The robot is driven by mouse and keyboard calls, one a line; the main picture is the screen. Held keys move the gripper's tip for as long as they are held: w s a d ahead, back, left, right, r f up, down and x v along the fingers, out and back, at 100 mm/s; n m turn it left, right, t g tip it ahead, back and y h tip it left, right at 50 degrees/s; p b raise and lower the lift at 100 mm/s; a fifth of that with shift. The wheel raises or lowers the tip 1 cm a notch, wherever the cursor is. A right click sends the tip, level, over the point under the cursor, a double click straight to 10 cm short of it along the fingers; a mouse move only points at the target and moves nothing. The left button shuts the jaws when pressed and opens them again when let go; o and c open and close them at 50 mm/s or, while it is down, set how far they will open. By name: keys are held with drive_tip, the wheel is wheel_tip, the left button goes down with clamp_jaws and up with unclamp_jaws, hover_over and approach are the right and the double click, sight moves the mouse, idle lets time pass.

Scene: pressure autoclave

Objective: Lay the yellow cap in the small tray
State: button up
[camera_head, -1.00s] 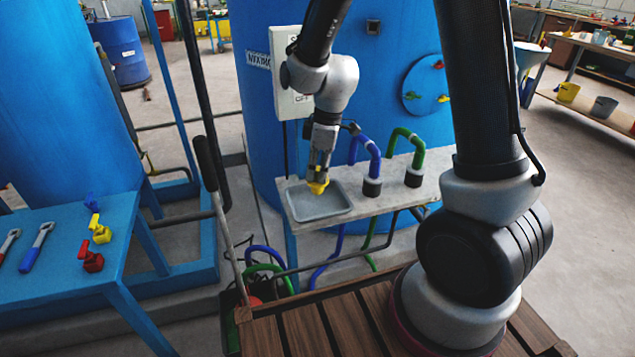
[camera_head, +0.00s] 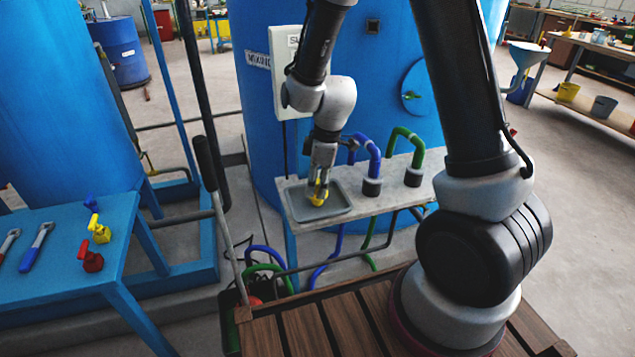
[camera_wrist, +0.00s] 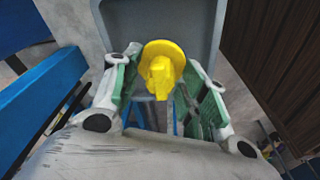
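The yellow cap (camera_head: 318,197) is at the small grey tray (camera_head: 337,212), inside its rim, and looks to be down on its floor. In the wrist view the cap (camera_wrist: 161,66) shows as a round disc with a raised grip facing me, in front of the tray (camera_wrist: 205,22). My gripper (camera_head: 320,184) is just above the tray, pointing down. Its green-padded fingers (camera_wrist: 160,78) stand apart on either side of the cap, with gaps between the pads and the cap's grip. The exact contact under the cap is hidden.
The tray sits on a pale shelf (camera_head: 398,196) against the blue tank. A blue pipe (camera_head: 368,150) and a green pipe (camera_head: 408,140) rise just right of it. A blue table (camera_head: 60,265) with valve handles and tools is at the left.

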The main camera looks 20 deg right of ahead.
wheel_tip(320, 180, up, 11)
drive_tip(key=d, duration=0.2)
drive_tip(key=s+d+r+m+t, duration=0.2)
drive_tip(key=s+d+r+m, duration=0.5)
drive_tip(key=r, duration=0.4)
drive_tip(key=s+d+r+m, duration=0.2)
drive_tip(key=s+d+m, duration=0.1)
drive_tip(key=s, duration=0.4)
drive_tip(key=s+d+r+m+t+h, duration=0.1)
drive_tip(key=s+d+r+m, duration=0.1)
drive_tip(key=s, duration=0.4)
drive_tip(key=shift+s+d+m+h, duration=0.3)
drive_tip(key=shift+s+d+m, duration=0.05)
drive_tip(key=shift+d+m, duration=0.45)
